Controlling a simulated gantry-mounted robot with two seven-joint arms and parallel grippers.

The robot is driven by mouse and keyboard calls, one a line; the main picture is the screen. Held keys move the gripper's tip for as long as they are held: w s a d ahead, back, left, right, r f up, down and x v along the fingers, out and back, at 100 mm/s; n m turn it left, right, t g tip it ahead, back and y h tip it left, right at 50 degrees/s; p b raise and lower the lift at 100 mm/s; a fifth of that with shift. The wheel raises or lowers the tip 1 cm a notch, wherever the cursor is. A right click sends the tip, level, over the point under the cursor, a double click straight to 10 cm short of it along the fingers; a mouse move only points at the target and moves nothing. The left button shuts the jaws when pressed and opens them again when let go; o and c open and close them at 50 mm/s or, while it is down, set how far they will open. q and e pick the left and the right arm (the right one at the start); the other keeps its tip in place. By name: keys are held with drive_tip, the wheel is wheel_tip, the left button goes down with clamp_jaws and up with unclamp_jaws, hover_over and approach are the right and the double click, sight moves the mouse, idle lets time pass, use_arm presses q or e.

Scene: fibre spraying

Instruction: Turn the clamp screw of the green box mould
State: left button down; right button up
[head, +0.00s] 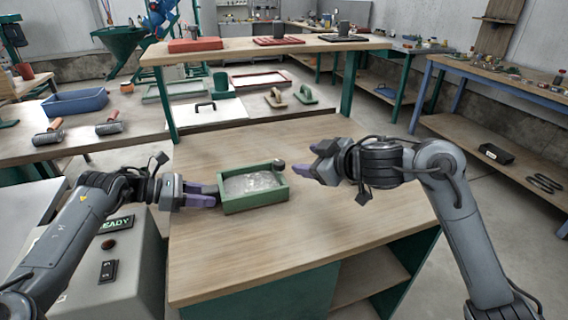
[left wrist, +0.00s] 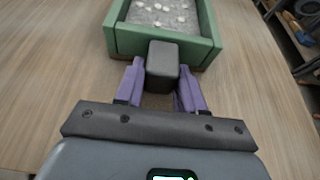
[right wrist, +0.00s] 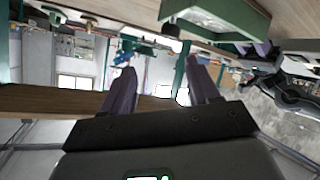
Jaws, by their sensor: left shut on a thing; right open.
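The green box mould (head: 254,203) sits on the wooden bench, filled with a pale grey speckled mix. A dark round knob (head: 278,165), apparently the clamp screw, is at its right end; the knob also shows in the right wrist view (right wrist: 171,28). My left gripper (head: 213,192) is at the mould's left end. In the left wrist view its purple fingers are shut on a dark grey block (left wrist: 162,64) against the mould's end wall (left wrist: 124,40). My right gripper (head: 319,162) is open and empty, to the right of the knob and apart from it.
The wooden bench top (head: 330,215) is clear around the mould. A grey control box (head: 115,265) stands at the left front. Behind are a blue tub (head: 75,102), two hand floats (head: 305,95) and a raised shelf (head: 235,50) with red trays.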

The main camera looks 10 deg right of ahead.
sight(281, 163)
drive_tip(key=shift+w+a+f+m+g+y, duration=0.15)
drive_tip(key=shift+w+a+f+m+y, duration=0.3)
drive_tip(key=shift+w+a+f, duration=0.65)
drive_tip(key=shift+w+a+f+m+g+y, duration=0.3)
drive_tip(key=shift+w+a+f+y, duration=0.45)
drive_tip(key=shift+w, duration=0.7)
drive_tip(key=shift+w+a+f+m+g+y, duration=0.1)
drive_tip(key=shift+w+a+f+m+y, duration=0.3)
drive_tip(key=shift+w+a+f, duration=0.55)
drive_tip(key=shift+w+d+f, duration=0.1)
drive_tip(key=shift+w+d, duration=0.15)
drive_tip(key=shift+w, duration=0.05)
